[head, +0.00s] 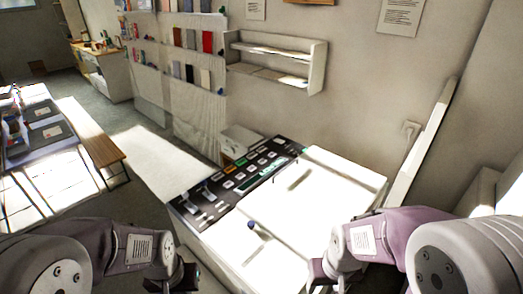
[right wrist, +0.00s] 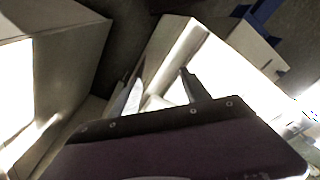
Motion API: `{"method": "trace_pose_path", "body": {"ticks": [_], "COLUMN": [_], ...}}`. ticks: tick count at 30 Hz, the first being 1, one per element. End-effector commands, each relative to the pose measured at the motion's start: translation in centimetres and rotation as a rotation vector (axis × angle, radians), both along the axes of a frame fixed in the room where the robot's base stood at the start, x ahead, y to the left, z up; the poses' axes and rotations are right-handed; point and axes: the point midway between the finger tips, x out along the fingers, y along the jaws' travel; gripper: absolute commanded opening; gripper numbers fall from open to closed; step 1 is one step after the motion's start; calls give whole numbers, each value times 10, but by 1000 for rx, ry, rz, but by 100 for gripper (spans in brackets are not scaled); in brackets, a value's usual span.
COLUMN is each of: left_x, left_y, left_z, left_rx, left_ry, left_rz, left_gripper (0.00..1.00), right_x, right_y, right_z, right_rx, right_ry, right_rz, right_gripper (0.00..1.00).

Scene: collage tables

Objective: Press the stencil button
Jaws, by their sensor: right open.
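The white machine has a dark control panel (head: 214,197) along its left and back side, in the middle of the head view. On it are several pale buttons, an orange button (head: 236,171), a green button and a small green display (head: 247,184). The button labels are too small to read, so I cannot tell which is the stencil button. My right gripper (head: 320,275) is open and empty near the machine's front right, well away from the panel; its two fingers show apart in the right wrist view (right wrist: 162,88). My left gripper (head: 178,280) is low, in front of the machine's left corner; its fingers are unclear.
The machine's white lid (head: 340,180) has a dark-blue knob (head: 251,224) near its front left. A wall shelf (head: 275,62) hangs behind.

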Motion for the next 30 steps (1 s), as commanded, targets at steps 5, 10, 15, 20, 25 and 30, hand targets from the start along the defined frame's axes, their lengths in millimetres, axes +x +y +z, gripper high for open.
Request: {"method": "trace_pose_path", "body": {"ticks": [5, 10, 15, 20, 25, 30], "left_x": [0, 0, 0, 0, 0, 0], "left_y": [0, 0, 0, 0, 0, 0], "left_z": [0, 0, 0, 0, 0, 0], "left_rx": [0, 0, 0, 0, 0, 0], "left_ry": [0, 0, 0, 0, 0, 0], "left_rz": [0, 0, 0, 0, 0, 0], "left_gripper": [0, 0, 0, 0, 0, 0], "right_x": [0, 0, 0, 0, 0, 0], "right_y": [0, 0, 0, 0, 0, 0], "right_z": [0, 0, 0, 0, 0, 0], "right_rx": [0, 0, 0, 0, 0, 0], "right_ry": [0, 0, 0, 0, 0, 0], "right_rz": [0, 0, 0, 0, 0, 0], "right_gripper": [5, 0, 0, 0, 0, 0]}}
